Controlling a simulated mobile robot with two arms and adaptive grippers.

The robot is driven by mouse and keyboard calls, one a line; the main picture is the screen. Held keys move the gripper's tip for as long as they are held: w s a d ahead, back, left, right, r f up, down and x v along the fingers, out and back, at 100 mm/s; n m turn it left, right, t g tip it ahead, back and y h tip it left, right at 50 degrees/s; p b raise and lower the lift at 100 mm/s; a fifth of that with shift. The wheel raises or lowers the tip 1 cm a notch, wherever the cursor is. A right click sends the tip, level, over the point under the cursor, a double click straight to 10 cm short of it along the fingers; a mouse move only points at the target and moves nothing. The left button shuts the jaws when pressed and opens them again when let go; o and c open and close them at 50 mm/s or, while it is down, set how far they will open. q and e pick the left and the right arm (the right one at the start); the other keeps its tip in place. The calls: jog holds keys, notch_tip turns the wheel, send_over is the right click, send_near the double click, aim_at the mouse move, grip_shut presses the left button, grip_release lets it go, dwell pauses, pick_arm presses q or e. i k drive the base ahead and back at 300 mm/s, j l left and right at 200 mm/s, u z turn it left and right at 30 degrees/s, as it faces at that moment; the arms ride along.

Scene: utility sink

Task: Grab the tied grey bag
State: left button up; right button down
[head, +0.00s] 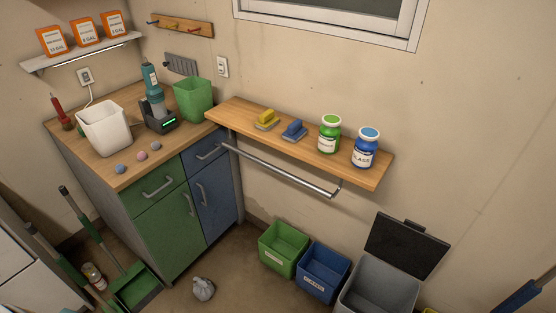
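The tied grey bag (203,289) is small and crumpled, with a knotted top. It lies on the brown floor near the bottom of the head view, in front of the green and blue cabinet and right of a green dustpan. Nothing touches it. Neither of my grippers shows in this view.
A green dustpan (136,288) stands left of the bag. A green bin (283,249), a blue bin (323,272) and an open grey bin (381,286) stand along the wall to the right. The cabinet (163,241) and a wooden shelf (300,140) rise behind. Floor between bag and bins is clear.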

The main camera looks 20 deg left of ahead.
aim_at(203, 290)
jog(key=u, duration=1.55)
jog(key=i+j+z, duration=0.15)
jog(key=j, duration=0.2)
jog(key=i+j+z, duration=0.15)
jog(key=i+j, duration=0.1)
jog(key=j, duration=0.1)
